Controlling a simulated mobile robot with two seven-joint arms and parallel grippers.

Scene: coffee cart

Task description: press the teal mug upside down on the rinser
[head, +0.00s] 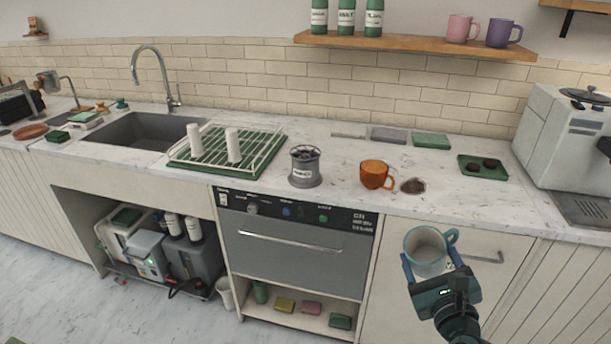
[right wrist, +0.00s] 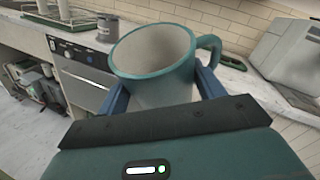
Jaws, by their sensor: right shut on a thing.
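The teal mug (head: 428,262) is held in front of the counter, its open mouth up and tilted toward the head camera. It has a pale inside, and its handle points right. My right gripper (head: 427,268) is shut on the mug's body, one blue finger on each side. The mug (right wrist: 152,75) also fills the middle of the right wrist view. A grey round device with a dark top and a white label (head: 305,167) stands on the counter; it may be the rinser, but I cannot read the label. My left gripper is not in view.
An orange glass mug (head: 376,175) stands beside a dark brown patch on the counter. A green drying rack (head: 215,158) with white cups is left of the grey device. A green tray (head: 482,167) and a coffee machine (head: 570,135) are at right. The counter's front right is clear.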

